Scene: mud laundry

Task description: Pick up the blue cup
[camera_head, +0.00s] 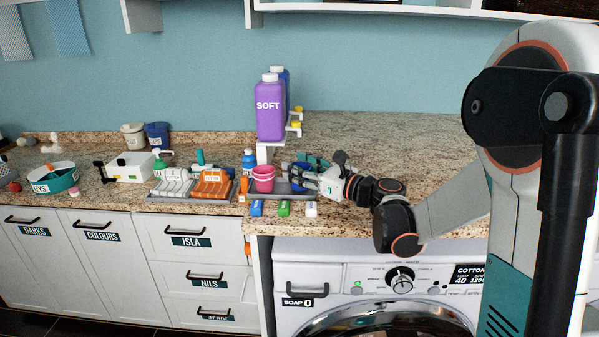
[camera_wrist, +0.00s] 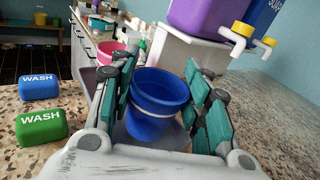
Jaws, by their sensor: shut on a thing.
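The blue cup (camera_wrist: 158,105) stands upright between the two teal-padded fingers of my gripper (camera_wrist: 160,75) in the wrist view. The fingers are shut on it, one on each side. In the head view my gripper (camera_head: 303,178) is low over the counter. There the blue cup (camera_head: 298,187) shows only in part, mostly hidden by the fingers. Whether its base touches the grey tray (camera_head: 283,188) under it, I cannot tell.
A pink cup (camera_head: 263,178) stands just left of my gripper. Blue, green and white wash blocks (camera_head: 283,208) lie along the front edge. Purple SOFT (camera_head: 270,108) and blue bottles stand on a white stand behind. The counter at back right is clear.

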